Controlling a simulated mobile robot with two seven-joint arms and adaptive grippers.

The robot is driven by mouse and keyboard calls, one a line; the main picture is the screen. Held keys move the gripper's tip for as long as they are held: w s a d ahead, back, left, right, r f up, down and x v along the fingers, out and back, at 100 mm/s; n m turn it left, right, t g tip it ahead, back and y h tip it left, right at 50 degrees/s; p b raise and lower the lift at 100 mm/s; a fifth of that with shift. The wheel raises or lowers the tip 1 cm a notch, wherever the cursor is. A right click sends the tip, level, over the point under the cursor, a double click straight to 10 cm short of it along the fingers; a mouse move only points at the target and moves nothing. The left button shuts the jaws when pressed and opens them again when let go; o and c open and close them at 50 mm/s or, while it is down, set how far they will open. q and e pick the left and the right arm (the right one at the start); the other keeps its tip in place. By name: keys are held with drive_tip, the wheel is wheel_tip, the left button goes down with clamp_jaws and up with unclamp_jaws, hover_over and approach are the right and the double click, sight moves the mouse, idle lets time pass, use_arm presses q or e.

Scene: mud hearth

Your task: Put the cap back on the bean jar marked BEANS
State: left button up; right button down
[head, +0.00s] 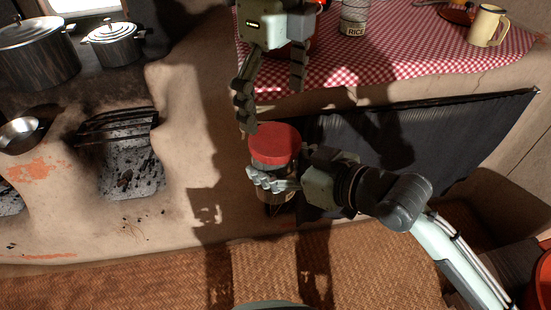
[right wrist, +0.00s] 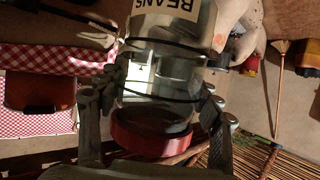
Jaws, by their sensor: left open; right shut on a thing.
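The bean jar (head: 273,161) is clear glass and held upright in the air in front of the mud counter. In the right wrist view the jar (right wrist: 165,75) appears inverted, with its BEANS label at the top edge. The red cap (head: 275,138) sits on the jar's mouth; it also shows in the right wrist view (right wrist: 150,141). I cannot tell whether it is tight. My right gripper (head: 274,181) is shut around the jar below the cap. My left gripper (head: 272,104) is open, pointing down just above the cap, with empty space between its fingers.
A red checked cloth (head: 420,55) covers the counter behind, with a RICE jar (head: 354,18) and a yellow mug (head: 488,25) on it. Two lidded pots (head: 112,45) stand on the hearth at left. A dark curtain (head: 440,140) hangs under the counter.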

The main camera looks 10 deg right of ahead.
sight(275, 138)
use_arm(q)
wheel_tip(275, 138, down, 6)
idle(0.4)
